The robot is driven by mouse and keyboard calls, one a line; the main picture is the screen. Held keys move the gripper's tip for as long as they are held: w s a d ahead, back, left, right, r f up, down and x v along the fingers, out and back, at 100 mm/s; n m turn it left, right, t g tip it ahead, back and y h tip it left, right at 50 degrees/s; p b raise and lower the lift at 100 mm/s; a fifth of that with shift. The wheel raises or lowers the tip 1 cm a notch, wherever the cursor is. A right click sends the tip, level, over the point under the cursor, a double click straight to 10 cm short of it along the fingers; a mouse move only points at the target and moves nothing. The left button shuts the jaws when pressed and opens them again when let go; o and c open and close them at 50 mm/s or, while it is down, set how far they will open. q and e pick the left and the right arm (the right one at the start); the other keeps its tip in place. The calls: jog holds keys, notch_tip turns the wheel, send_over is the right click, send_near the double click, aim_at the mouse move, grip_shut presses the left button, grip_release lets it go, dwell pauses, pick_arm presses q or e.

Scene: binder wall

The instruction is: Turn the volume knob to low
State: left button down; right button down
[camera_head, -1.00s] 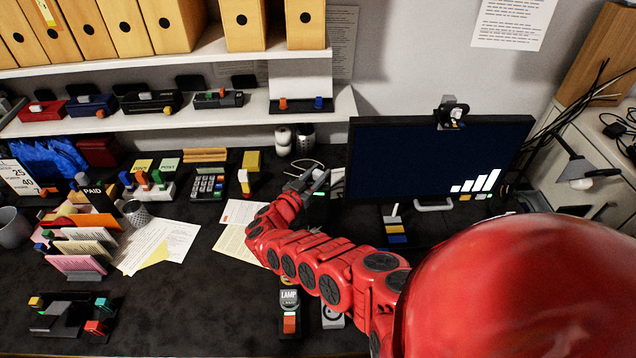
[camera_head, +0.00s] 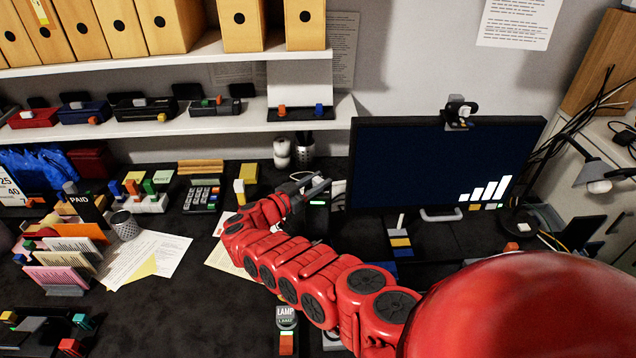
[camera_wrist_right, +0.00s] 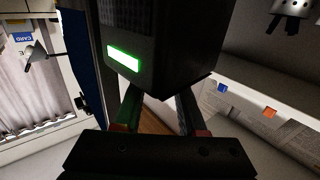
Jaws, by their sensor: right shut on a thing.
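My right gripper (camera_head: 320,184) is at the left edge of the monitor, at a small dark box (camera_head: 318,212) with a lit green bar. In the right wrist view the dark box (camera_wrist_right: 165,40) fills the space ahead of the fingers (camera_wrist_right: 158,108). Its lower edge covers the fingertips. The gripper is shut on a part of this box. A separate knob does not show, so its setting cannot be read. The monitor (camera_head: 425,150) shows several white bars rising to the right. My left gripper is out of view.
A shelf (camera_head: 230,121) with small devices runs behind the box. White and dark cups (camera_head: 303,150) stand behind the gripper. A lamp switch (camera_head: 286,318) is in front of my right arm. Papers (camera_head: 145,255) and a calculator (camera_head: 202,195) lie to the left.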

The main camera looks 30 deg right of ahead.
jog(key=shift+c, duration=2.4)
grip_release()
jog(key=shift+f, duration=0.1)
jog(key=s+a+b, duration=0.2)
jog(key=a+b, duration=0.1)
jog(key=a, duration=1.4)
jog(key=shift+s, duration=0.2)
